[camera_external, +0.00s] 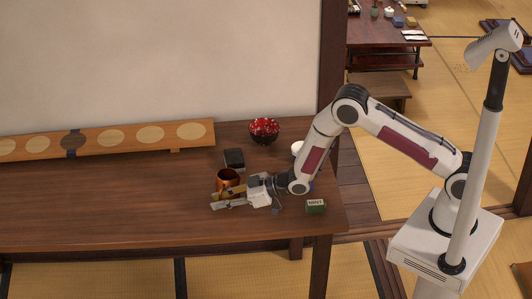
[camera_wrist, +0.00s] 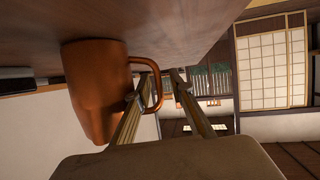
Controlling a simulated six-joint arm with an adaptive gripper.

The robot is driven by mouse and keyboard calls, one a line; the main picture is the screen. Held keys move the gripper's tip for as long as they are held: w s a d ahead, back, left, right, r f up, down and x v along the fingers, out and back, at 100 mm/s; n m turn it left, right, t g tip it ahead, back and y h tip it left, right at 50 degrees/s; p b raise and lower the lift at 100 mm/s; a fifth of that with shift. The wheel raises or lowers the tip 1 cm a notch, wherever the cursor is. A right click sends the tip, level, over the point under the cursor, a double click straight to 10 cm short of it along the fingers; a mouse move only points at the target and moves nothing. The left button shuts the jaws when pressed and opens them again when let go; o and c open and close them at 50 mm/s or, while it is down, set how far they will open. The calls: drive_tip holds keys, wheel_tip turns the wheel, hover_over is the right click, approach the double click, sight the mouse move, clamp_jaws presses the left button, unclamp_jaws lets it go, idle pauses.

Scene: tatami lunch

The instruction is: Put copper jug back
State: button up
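The copper jug (camera_external: 222,178) stands on the wooden table, just beyond my gripper in the outside view. In the wrist view, the jug (camera_wrist: 92,85) is at the left, with its loop handle (camera_wrist: 157,95) facing right. My gripper (camera_external: 213,200) is low over the table, with its fingers apart. In the wrist view, the two fingers (camera_wrist: 163,82) are open, and the handle's outer side shows between them. The left finger overlaps the handle loop; I cannot tell whether it passes through it or touches it.
A long board with round spots (camera_external: 110,138) lies along the table's back left. A dark box (camera_external: 234,158), a red patterned bowl (camera_external: 264,129) and a white item (camera_external: 297,148) stand behind my gripper. A green box (camera_external: 315,207) is near the front right corner. The table's left front is clear.

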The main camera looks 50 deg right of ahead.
drive_tip(key=shift+r, duration=0.2)
drive_tip(key=v, duration=1.2)
idle(0.4)
drive_tip(key=shift+f, duration=0.15)
idle(0.3)
idle(0.3)
drive_tip(key=s+d+r+m+g+h, duration=0.1)
drive_tip(key=s+d+r+m+h, duration=0.2)
drive_tip(key=d+r, duration=0.6)
drive_tip(key=s+d+r+m+g+h, duration=0.1)
drive_tip(key=s+d+r+h, duration=0.2)
drive_tip(key=s+d+r, duration=0.6)
drive_tip(key=s+d+r+m+g, duration=0.1)
drive_tip(key=s+r, duration=0.1)
drive_tip(key=s, duration=0.6)
drive_tip(key=s+d+r+m+g, duration=0.1)
drive_tip(key=s+d+r, duration=0.1)
drive_tip(key=s, duration=0.6)
drive_tip(key=s+d+r+m+g+h, duration=0.1)
drive_tip(key=s+r, duration=0.3)
drive_tip(key=s, duration=0.5)
drive_tip(key=shift+d+g, duration=0.3)
drive_tip(key=shift+d, duration=0.25)
